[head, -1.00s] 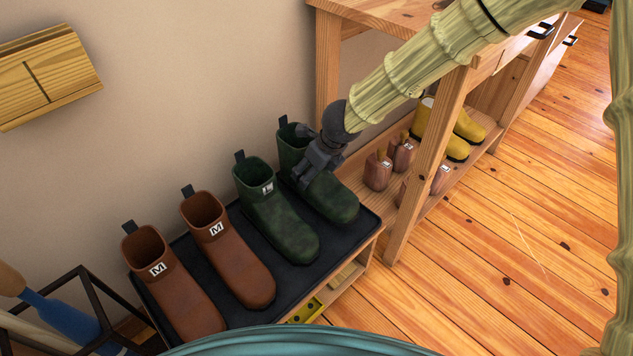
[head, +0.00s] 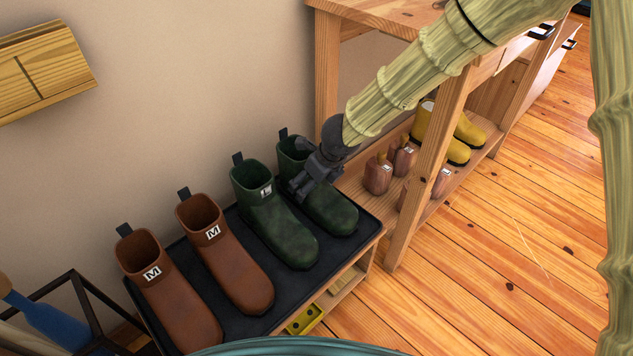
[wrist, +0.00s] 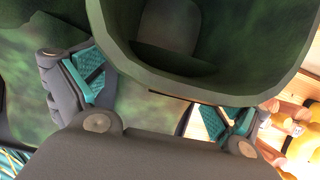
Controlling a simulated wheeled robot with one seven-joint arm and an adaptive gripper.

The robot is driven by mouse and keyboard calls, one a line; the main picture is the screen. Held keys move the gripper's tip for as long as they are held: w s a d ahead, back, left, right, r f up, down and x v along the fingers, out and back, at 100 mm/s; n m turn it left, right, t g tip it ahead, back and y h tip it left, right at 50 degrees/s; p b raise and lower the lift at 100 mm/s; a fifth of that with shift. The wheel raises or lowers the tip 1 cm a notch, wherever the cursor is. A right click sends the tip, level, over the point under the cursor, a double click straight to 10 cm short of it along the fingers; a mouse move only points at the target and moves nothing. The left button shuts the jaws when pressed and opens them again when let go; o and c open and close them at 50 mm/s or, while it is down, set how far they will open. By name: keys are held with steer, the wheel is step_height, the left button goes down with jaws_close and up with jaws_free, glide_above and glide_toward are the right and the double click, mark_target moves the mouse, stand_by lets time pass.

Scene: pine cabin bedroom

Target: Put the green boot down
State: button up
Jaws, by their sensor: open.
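A dark green boot (head: 333,208) stands upright at the right end of the black tray (head: 222,268), its sole seemingly on the tray. My gripper (head: 306,187) is at its shaft, with the jaws open. In the wrist view the boot's open top (wrist: 190,85) fills the upper middle, and the two teal-padded fingers of my gripper (wrist: 160,98) lie on either side of the shaft. Whether the pads touch it is unclear. The other green boot (head: 277,220), labelled L, stands just left of it on the tray. My gripper hides part of the held-side boot's shaft.
Two brown boots (head: 232,260) labelled M fill the tray's left part. A wooden bench with a post (head: 425,170) stands close right, with small brown shoes (head: 378,174) and yellow boots (head: 440,140) on its shelf. The wall is behind.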

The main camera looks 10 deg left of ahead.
steer(key=p+v, duration=0.6)
steer(key=v, duration=0.6)
steer(key=shift+p, duration=0.35)
